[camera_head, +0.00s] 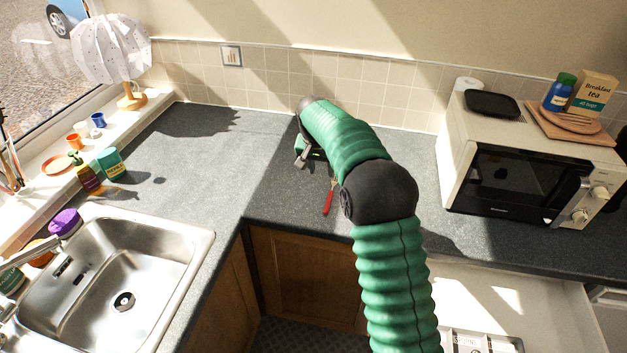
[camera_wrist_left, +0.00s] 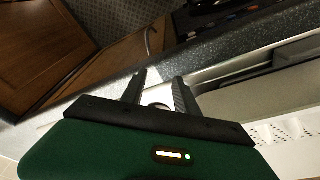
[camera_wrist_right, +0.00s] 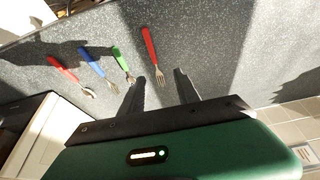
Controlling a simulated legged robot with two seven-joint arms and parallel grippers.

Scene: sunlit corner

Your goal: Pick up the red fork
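The red fork (camera_head: 327,203) lies on the grey worktop, its handle toward the front edge. In the right wrist view the red fork (camera_wrist_right: 149,46) has its tines near my gripper's fingertips. My right gripper (camera_wrist_right: 154,75) is open and empty, with a finger on each side of the tines' line; I cannot tell its height above the worktop. In the head view my right gripper (camera_head: 304,156) is just beyond the fork, and my green arm covers the worktop to its right.
A green fork (camera_wrist_right: 121,60), a blue fork (camera_wrist_right: 98,65) and a red spoon (camera_wrist_right: 70,72) lie beside the red fork. A microwave (camera_head: 518,180) stands right, a sink (camera_head: 115,285) left. An open drawer (camera_head: 555,310) juts out below the worktop.

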